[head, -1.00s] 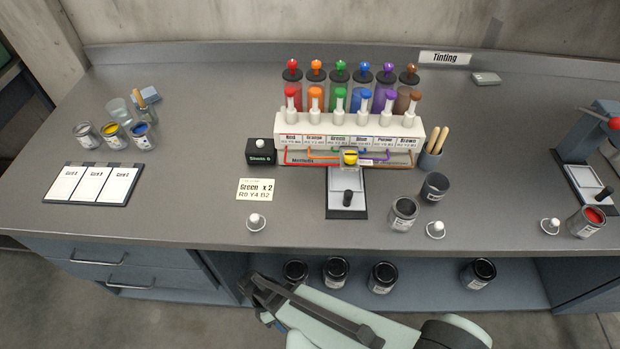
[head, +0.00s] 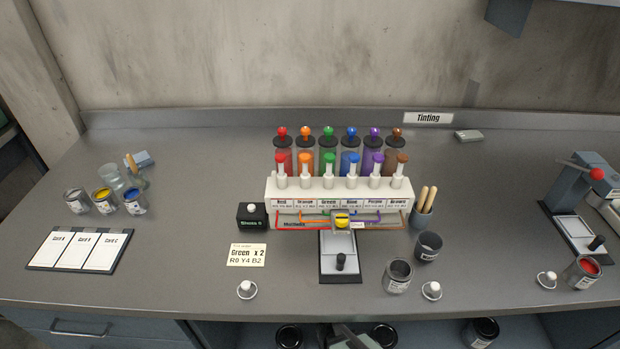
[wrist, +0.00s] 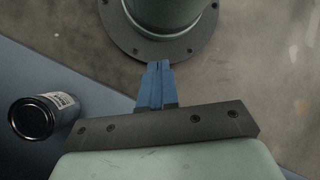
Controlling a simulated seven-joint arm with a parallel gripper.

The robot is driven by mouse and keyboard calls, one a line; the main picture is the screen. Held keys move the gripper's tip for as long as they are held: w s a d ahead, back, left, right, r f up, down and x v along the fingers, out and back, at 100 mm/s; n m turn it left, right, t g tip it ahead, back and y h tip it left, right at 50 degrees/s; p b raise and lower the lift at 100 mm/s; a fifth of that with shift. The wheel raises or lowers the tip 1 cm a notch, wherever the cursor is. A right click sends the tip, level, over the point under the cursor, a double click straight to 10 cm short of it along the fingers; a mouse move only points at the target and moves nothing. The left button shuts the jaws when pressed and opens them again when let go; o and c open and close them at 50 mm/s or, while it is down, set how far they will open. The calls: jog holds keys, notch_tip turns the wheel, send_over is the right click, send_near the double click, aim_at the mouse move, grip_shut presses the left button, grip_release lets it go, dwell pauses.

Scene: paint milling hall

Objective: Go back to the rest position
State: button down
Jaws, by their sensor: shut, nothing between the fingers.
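My gripper (wrist: 155,84) shows in the wrist view with its blue fingers together and nothing between them. It points down over the grey floor, clear of the bench objects. In the head view only a small part of my arm shows at the bottom edge, below the bench front; the fingers cannot be made out there.
A dark-lidded can (wrist: 45,117) is left of my gripper on a blue-grey surface. Above, the bench (head: 190,255) carries a tint dispenser (head: 338,190), an open grey can (head: 397,277), a can of red paint (head: 581,272) and white cards (head: 80,250).

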jog(key=s+d+m+y, duration=0.2)
jog(key=s+d+m, duration=0.1)
jog(key=d+m, duration=0.5)
jog(key=shift+d+r, duration=0.25)
jog(key=shift+r, duration=0.15)
jog(key=shift+s, duration=0.1)
dwell(0.4)
